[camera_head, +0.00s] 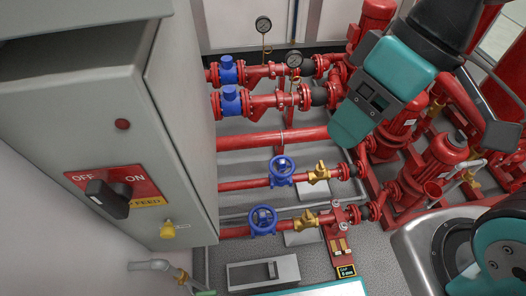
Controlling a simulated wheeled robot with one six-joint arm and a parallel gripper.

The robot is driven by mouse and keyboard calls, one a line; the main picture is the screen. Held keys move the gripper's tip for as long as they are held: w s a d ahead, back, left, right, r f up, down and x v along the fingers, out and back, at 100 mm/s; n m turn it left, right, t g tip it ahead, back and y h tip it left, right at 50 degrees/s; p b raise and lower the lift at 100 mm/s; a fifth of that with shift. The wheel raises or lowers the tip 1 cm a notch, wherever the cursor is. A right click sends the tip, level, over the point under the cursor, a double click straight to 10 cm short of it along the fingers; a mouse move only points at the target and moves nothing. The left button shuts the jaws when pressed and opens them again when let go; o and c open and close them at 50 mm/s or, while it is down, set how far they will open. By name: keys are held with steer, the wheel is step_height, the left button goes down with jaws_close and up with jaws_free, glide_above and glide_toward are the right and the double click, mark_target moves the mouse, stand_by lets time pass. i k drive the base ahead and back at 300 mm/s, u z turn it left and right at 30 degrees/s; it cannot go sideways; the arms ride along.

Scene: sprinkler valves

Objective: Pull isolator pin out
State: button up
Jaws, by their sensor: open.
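The grey cabinet (100,100) fills the left side. Its front carries a black rotary isolator handle (107,198) on a red OFF/ON plate, with a yellow FEED label partly covered by the handle. A small yellow part, which looks like the isolator pin (168,230), sits on the cabinet front below and right of the handle. Its hidden end cannot be seen. My gripper (368,97), teal and dark, hangs from the upper right over the red pipes, well apart from the pin. It is open, with nothing visible in it; its fingertips are not clear.
Red pipes with blue valves (281,171) and gauges (264,25) run right of the cabinet. Red pumps (442,165) stand at the right. A grey box (263,273) lies on the floor. A small pipe with a tap (160,266) projects below the cabinet.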

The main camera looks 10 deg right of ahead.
mark_target(168, 231)
steer(key=k, duration=1.25)
steer(key=u, duration=0.45)
steer(key=i, duration=0.85)
steer(key=u, duration=0.55)
